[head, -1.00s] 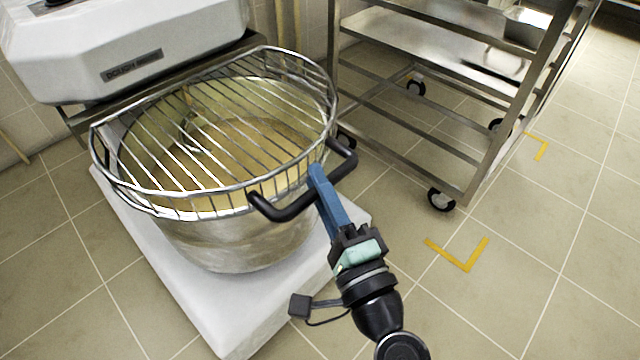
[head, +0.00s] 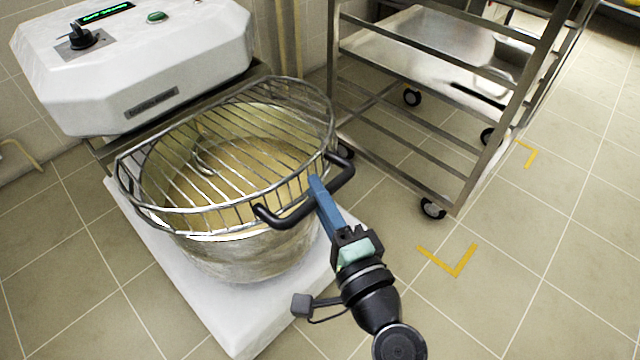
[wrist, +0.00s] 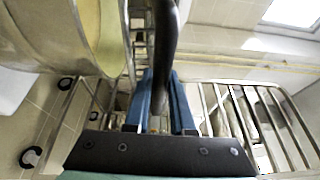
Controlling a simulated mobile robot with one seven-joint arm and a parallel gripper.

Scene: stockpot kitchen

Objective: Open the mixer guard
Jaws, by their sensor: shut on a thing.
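The mixer guard (head: 226,158) is a round wire grid that lies over the metal mixer bowl (head: 245,258). Pale dough or batter shows through its bars. A black bar handle (head: 283,217) stands out from the guard's front right rim. My gripper (head: 317,185), with blue fingers, is shut on the handle near its middle. In the wrist view the dark handle (wrist: 165,40) runs up between the two blue fingers of my gripper (wrist: 164,80). The fingers hide part of the handle.
The white mixer head (head: 150,70), with a knob and a lit display, stands behind the guard. The white mixer base (head: 235,330) is below the bowl. A wheeled metal rack (head: 465,145) stands at the right. Tiled floor in front of the rack is clear, with yellow corner marks (head: 455,268).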

